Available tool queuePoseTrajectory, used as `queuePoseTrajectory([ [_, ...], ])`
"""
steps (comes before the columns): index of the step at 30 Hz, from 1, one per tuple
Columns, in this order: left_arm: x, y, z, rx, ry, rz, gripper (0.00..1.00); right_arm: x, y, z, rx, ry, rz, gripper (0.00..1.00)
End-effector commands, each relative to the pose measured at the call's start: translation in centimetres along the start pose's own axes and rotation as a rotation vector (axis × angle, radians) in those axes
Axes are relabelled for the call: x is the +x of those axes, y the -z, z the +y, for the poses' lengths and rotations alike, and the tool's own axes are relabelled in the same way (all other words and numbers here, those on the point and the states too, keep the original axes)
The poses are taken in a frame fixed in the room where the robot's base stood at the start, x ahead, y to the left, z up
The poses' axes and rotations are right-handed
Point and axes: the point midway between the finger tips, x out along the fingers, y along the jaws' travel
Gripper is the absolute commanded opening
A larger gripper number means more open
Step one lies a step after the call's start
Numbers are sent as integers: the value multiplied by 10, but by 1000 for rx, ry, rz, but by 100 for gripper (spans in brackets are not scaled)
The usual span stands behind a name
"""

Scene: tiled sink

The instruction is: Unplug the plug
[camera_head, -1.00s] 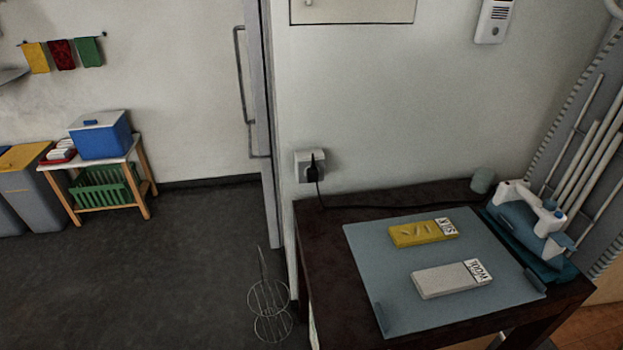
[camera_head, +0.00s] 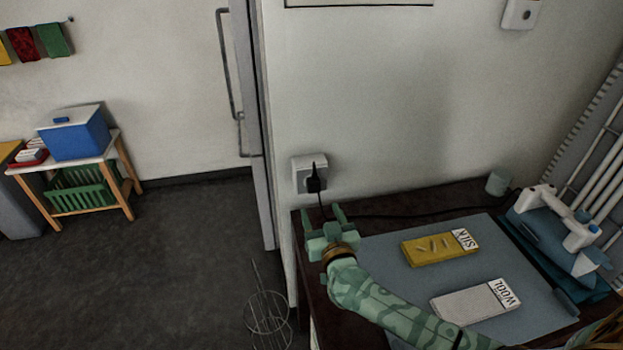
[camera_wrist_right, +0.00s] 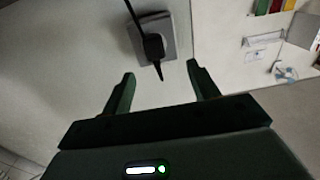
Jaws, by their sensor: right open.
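The black plug (camera_head: 316,179) sits in the white wall socket (camera_head: 303,168), with its cord hanging down to the dark table. My right gripper (camera_head: 323,214) is open and empty just below the plug, over the table's left back corner. In the right wrist view the plug (camera_wrist_right: 154,46) and the socket plate (camera_wrist_right: 162,27) show beyond the open fingers (camera_wrist_right: 160,82). The plug lies a little above the gap between the fingertips, apart from them. My left gripper is not in view.
A blue-grey mat (camera_head: 385,250) on the table holds a yellow SILK box (camera_head: 430,248) and a grey WOOL box (camera_head: 470,302). A white and blue appliance (camera_head: 560,220) stands at right. A wire stand (camera_head: 268,310) is on the floor.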

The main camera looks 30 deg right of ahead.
Motion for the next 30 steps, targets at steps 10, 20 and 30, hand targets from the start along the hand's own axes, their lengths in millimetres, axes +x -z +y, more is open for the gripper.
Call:
queuePoseTrajectory([
  [10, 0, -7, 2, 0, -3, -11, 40, 3, -4, 7, 4, -35, -18, 60],
  [20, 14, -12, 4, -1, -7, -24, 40, 22, -8, 8, 4, -35, -18, 60],
  [30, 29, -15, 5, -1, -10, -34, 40, 70, -3, 9, 3, -34, -15, 60],
])
